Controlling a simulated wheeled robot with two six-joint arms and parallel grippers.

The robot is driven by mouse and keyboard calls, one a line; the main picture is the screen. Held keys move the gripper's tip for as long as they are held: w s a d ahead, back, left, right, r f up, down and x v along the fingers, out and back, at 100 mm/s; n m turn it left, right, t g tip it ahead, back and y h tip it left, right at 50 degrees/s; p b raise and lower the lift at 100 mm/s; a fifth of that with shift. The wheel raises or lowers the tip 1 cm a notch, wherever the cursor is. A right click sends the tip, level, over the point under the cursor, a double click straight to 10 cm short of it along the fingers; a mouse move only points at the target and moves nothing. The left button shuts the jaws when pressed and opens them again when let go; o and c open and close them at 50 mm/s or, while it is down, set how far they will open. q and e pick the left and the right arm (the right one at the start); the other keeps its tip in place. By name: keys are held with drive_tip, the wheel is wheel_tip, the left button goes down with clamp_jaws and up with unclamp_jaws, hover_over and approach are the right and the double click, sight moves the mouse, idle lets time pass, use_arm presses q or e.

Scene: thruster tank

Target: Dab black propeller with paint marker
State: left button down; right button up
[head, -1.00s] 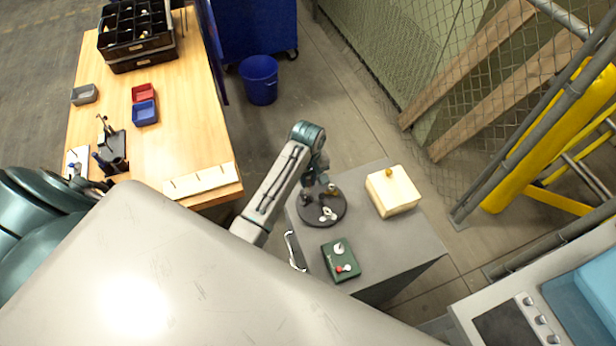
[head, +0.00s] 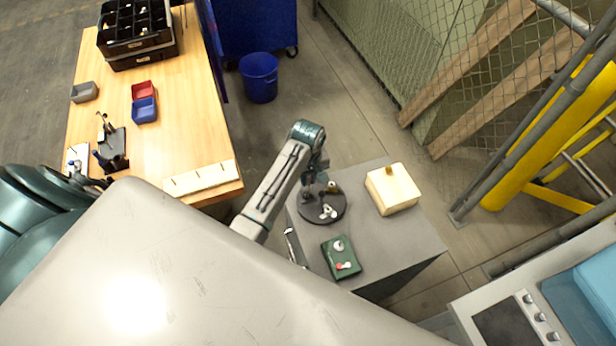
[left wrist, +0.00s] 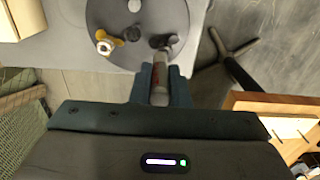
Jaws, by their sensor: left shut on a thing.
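A dark round turntable (head: 330,216) sits on the grey cabinet, with small propellers on it. The left wrist view also shows the disc (left wrist: 100,14). My left gripper (head: 316,190) is over it, pointing down. It is shut on the paint marker (left wrist: 160,78), a pale barrel with a reddish mark. A dark shape that looks like the black propeller (left wrist: 161,41) is right at the marker's far end; I cannot tell whether they touch. A yellow piece with a white hub (left wrist: 104,42) lies to its left. My right gripper is not clearly seen.
The grey cabinet (head: 385,245) also carries a cream box (head: 393,190) and a green box (head: 341,262) with small knobs. A wooden bench (head: 190,110) with bins and a black stand is at left. A mesh fence and yellow post stand at right.

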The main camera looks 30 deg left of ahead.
use_arm(q)
drive_tip(key=shift+f, duration=0.4)
idle(2.2)
drive_tip(key=shift+r, duration=2.5)
